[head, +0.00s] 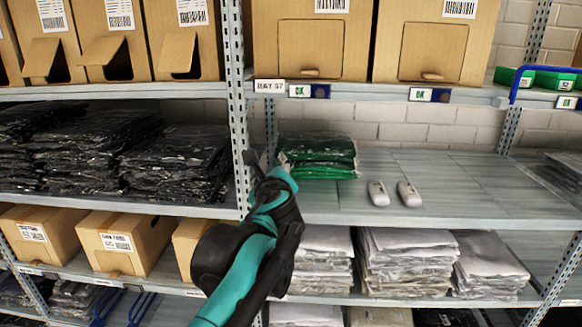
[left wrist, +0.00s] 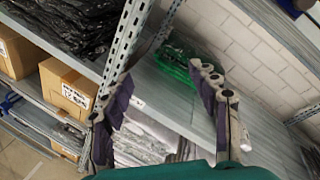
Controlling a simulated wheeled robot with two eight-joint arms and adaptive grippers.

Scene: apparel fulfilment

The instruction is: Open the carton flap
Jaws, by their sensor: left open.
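Two large cartons stand on the top shelf at the right in the head view, the nearer-centre one (head: 268,45) and another farther right (head: 390,30). Each has a front flap, (head: 308,48) and (head: 432,50), lying flush and shut, with a small cut-out at its lower edge. My left gripper (head: 268,166) is below them, in front of the rack upright at middle-shelf height, touching no flap. In the left wrist view its two fingers (left wrist: 165,82) are spread apart with nothing between them. My right gripper is not in view.
Cartons with flaps tilted outward (head: 108,50) stand at the upper left. A rack upright (head: 236,100) is close to my left gripper.

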